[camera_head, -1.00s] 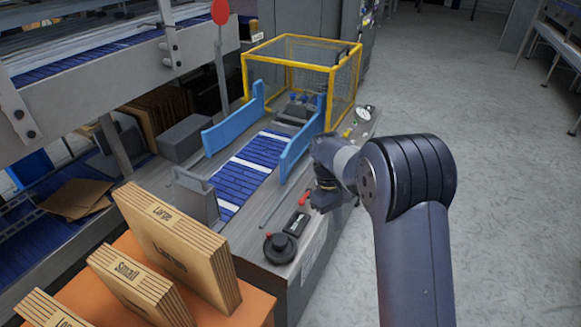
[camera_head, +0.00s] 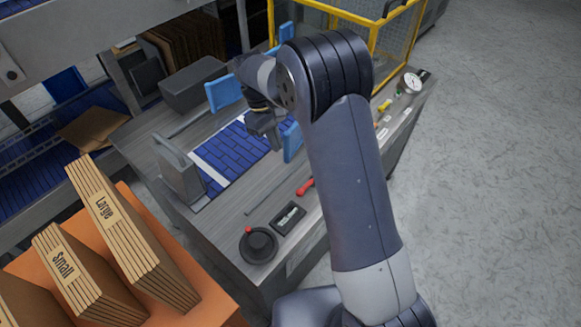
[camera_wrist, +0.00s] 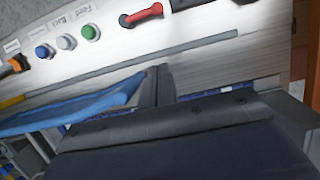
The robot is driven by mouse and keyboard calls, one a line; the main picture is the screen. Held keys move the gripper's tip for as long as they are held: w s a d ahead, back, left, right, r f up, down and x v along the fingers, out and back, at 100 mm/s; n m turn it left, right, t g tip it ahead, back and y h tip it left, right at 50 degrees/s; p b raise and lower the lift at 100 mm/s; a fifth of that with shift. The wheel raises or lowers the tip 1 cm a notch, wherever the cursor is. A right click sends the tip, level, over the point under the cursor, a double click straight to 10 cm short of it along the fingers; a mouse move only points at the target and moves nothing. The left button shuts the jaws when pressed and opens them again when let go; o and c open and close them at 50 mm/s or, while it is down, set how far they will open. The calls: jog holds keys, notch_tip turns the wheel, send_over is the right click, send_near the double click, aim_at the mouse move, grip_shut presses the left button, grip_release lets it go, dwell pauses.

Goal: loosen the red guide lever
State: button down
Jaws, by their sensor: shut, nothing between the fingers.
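The red guide lever (camera_head: 305,187) lies on the grey machine top, beside a long thin rod, in the head view. In the wrist view the red lever (camera_wrist: 144,15) is at the top edge, with dark ends. My gripper (camera_head: 276,146) is over the blue conveyor belt, up and left of the lever and apart from it. In the wrist view my gripper (camera_wrist: 154,86) has its fingers together and empty, below the lever. A blue guide rail (camera_head: 291,142) is partly hidden behind my arm.
A black handwheel (camera_head: 258,245) and a small dark panel (camera_head: 288,218) sit near the lever. Coloured buttons (camera_wrist: 90,33) line the machine edge. A grey upright plate (camera_head: 179,170) and cardboard stacks (camera_head: 132,235) stand left. Clear floor lies right.

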aim_at(307, 187)
dwell(0.4)
jog(key=p+x, duration=0.1)
jog(key=x, duration=0.8)
jog(key=shift+s+f, duration=0.1)
jog(key=shift+s+d+f+p, duration=0.25)
jog(key=shift+s+d, duration=0.25)
jog(key=shift+d, duration=0.05)
jog(key=shift+s+d+f+p, duration=0.25)
jog(key=shift+s+d, duration=0.25)
jog(key=shift+d, duration=0.05)
jog(key=shift+s+d+f, duration=0.25)
jog(key=shift+s+d, duration=0.15)
